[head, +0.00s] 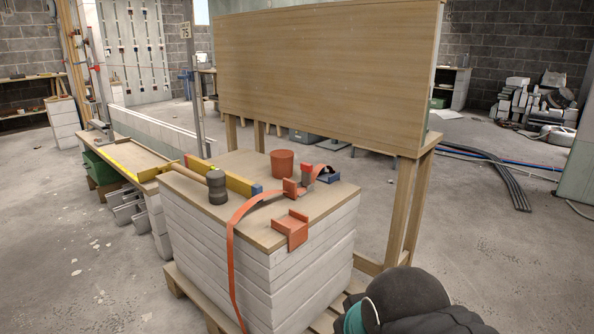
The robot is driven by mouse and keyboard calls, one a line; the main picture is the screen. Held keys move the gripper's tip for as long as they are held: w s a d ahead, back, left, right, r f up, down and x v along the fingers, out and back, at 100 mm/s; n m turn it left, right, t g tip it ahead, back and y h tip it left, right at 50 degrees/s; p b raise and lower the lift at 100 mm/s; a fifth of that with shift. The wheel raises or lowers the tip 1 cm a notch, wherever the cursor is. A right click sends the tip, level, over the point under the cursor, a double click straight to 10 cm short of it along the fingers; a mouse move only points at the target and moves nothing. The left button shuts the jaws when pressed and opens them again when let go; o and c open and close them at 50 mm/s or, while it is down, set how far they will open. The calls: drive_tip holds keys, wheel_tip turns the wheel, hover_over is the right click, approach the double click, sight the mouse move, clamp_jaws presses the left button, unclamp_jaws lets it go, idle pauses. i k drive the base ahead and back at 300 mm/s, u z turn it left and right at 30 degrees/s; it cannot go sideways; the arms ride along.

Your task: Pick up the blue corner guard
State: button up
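A small blue piece, which looks like the blue corner guard (331,178), lies on the board top of the block stack near its right corner. It sits just right of an orange strap end and a small upright red and grey piece, and a dark shape lies against it. Its full outline is too small to make out. A red corner guard (291,231) sits on the front edge of the same top. My gripper is not in view; only a dark rounded part of my arm shows at the bottom right, apart from the stack.
The stack's top (245,163) also holds a red tub (282,161), a mallet with a dark head (217,187) and a yellow level (226,178). An orange strap (236,230) hangs down the front. A tall wooden panel (325,75) stands close behind. Floor at right is open.

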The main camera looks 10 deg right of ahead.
sight(325, 177)
drive_tip(key=u, duration=0.15)
drive_tip(key=k, duration=0.3)
drive_tip(key=z, duration=0.65)
drive_tip(key=i, duration=1.1)
drive_tip(key=u, duration=0.2)
